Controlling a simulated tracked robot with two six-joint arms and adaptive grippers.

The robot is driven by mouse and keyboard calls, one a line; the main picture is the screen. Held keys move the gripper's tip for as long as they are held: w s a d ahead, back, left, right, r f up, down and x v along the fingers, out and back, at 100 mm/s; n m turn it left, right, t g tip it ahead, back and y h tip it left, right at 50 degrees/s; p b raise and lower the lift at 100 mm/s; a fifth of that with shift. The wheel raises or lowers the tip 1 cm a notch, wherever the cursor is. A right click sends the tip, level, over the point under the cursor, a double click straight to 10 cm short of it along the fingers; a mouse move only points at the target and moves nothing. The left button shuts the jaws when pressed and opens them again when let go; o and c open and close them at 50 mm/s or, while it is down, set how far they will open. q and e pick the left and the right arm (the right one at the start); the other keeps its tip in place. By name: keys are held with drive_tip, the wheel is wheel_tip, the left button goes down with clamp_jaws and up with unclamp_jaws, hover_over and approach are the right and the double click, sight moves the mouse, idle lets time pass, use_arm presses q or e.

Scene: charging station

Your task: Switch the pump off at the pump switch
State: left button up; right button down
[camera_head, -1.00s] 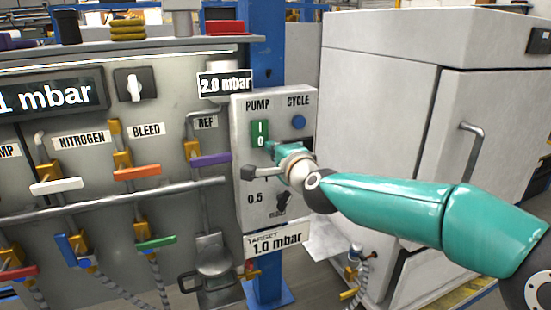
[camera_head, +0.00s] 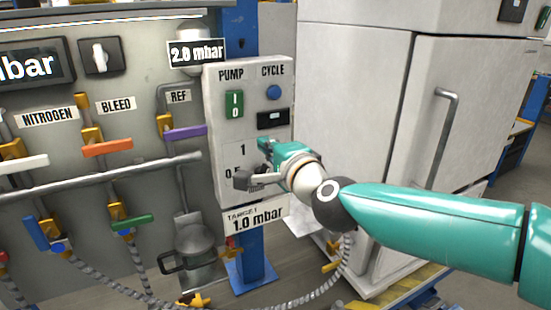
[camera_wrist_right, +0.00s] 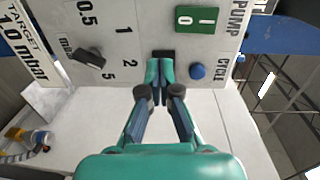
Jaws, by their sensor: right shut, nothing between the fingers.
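The pump switch (camera_head: 234,104) is a green rocker marked I and 0, under the word PUMP on a pale control box (camera_head: 213,140). It also shows in the right wrist view (camera_wrist_right: 197,19), at the top. My right gripper (camera_head: 254,165) is in front of the lower part of the box, below the switch. In the right wrist view its fingertips (camera_wrist_right: 161,72) are together and empty, over the dark slot beside the blue button. I cannot tell whether the fingers touch the box. My left gripper is not in view.
A blue CYCLE button (camera_head: 273,92) and a dark display (camera_head: 272,119) share the box. A small knob (camera_wrist_right: 89,58) sits by a scale. Left are valve levers, such as a purple one (camera_head: 186,133), and a pipe (camera_head: 100,172). A white cabinet (camera_head: 350,110) stands right.

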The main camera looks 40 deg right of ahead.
drive_tip(key=shift+f+v, duration=0.15)
drive_tip(key=shift+v, duration=0.7)
drive_tip(key=shift+f+v, duration=0.15)
drive_tip(key=shift+v, duration=0.65)
drive_tip(key=shift+s, duration=0.1)
drive_tip(key=w+a+f+n+g+y, duration=0.1)
drive_tip(key=w+a+f+n+g, duration=0.15)
drive_tip(key=f, duration=0.95)
drive_tip(key=w+a+f+n+g+y, duration=0.1)
drive_tip(key=a+f+g, duration=0.2)
drive_tip(key=f, duration=0.8)
drive_tip(key=w+a+f+n+g+y, duration=0.1)
drive_tip(key=a+f+n+g, duration=0.15)
drive_tip(key=f, duration=0.95)
drive_tip(key=s+a+f+n+g+y, duration=0.1)
drive_tip(key=s+a+f+n+g, duration=0.2)
drive_tip(key=f, duration=0.5)
drive_tip(key=s+a+f+g+y, duration=0.1)
drive_tip(key=s+a+f, duration=0.3)
drive_tip(key=s+f, duration=0.25)
drive_tip(key=s+a+f+n+g+y, duration=0.2)
drive_tip(key=s+a+f+n+g, duration=0.2)
drive_tip(key=s+a+f+n, duration=0.3)
drive_tip(key=s+n, duration=0.2)
drive_tip(key=s, duration=0.2)
drive_tip(key=shift+s+f+n+y, duration=0.3)
drive_tip(key=shift+s+f+y, duration=0.05)
drive_tip(key=shift+f+y, duration=0.05)
